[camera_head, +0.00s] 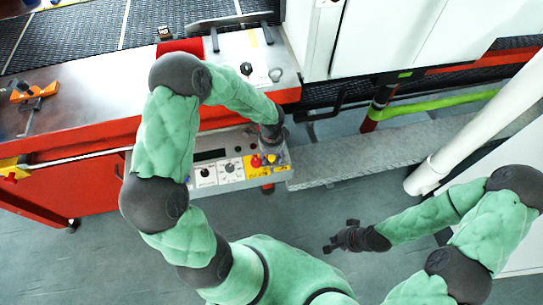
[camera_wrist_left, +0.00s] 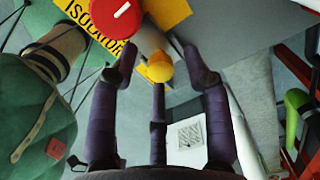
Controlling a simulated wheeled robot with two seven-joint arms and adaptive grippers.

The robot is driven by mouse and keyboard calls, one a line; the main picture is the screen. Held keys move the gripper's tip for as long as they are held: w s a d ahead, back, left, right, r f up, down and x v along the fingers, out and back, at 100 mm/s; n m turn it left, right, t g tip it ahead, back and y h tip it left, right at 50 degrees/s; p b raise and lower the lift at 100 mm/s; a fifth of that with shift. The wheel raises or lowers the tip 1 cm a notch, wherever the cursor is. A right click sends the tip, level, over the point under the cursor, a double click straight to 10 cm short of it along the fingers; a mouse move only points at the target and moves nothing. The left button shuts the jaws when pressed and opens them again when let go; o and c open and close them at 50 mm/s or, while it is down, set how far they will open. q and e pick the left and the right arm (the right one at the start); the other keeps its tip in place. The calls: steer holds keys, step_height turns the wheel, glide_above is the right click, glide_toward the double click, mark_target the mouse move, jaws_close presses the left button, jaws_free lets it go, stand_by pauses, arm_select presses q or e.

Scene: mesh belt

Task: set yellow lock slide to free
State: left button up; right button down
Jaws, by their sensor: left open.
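The control panel (camera_head: 218,172) hangs on the front of the red-sided bench. A yellow rounded knob (camera_wrist_left: 159,67), which looks like the lock slide's handle, lies between my left fingertips in the left wrist view. It sits beside a red round switch (camera_wrist_left: 116,16) with a white mark, on a yellow plate lettered "ISOLATOR" (camera_wrist_left: 88,28). My left gripper (camera_head: 271,153) is over the panel's right end; its fingers (camera_wrist_left: 158,75) are spread around the knob, with no clear contact. The slide's track and position marks are hidden. My right gripper (camera_head: 336,243) is over the floor, away from the panel.
Dials (camera_head: 229,168) and a dark display (camera_head: 209,155) lie left of the switch. An orange clamp (camera_head: 34,93) is on the metal bench top. A white post (camera_head: 470,128) and a green pipe (camera_head: 440,109) stand at the right. The floor in front is clear.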

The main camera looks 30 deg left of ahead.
arm_select(q)
jaws_close()
steer(key=shift+w+d, duration=1.25)
steer(key=shift+d, duration=0.25)
jaws_free()
steer(key=shift+d, duration=0.1)
steer(key=shift+r, duration=0.15)
step_height(320, 180, up, 12)
